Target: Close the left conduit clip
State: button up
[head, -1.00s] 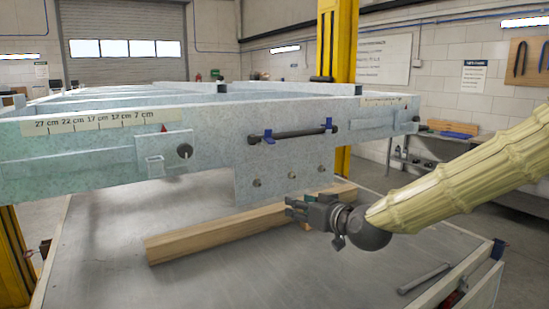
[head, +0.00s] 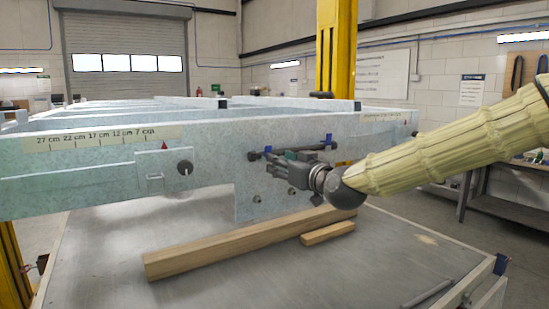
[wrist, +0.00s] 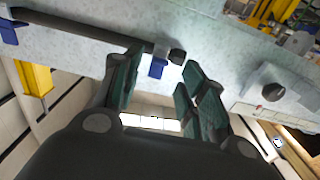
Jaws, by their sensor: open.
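A dark conduit (head: 300,149) runs along the face of the pale speckled trailer frame, with a blue clip near each end. The left conduit clip (head: 267,152) shows just beyond my gripper's tip; the right conduit clip (head: 328,141) is past my wrist. My gripper (head: 279,162) is open and empty in front of the conduit's left part. In the wrist view, which is turned over, the left clip (wrist: 157,67) appears between my open fingers (wrist: 163,72), beside the conduit's end. I cannot tell whether my fingers touch it.
A round black knob (head: 185,168) on a plate sits left of the clip, under a centimetre scale (head: 100,138). Bolts stick out of the plate below. A long wooden beam (head: 235,243) and a short block (head: 327,234) lie on the grey table.

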jog(key=shift+p+x, duration=0.4)
jog(key=shift+x, duration=1.45)
grip_shut()
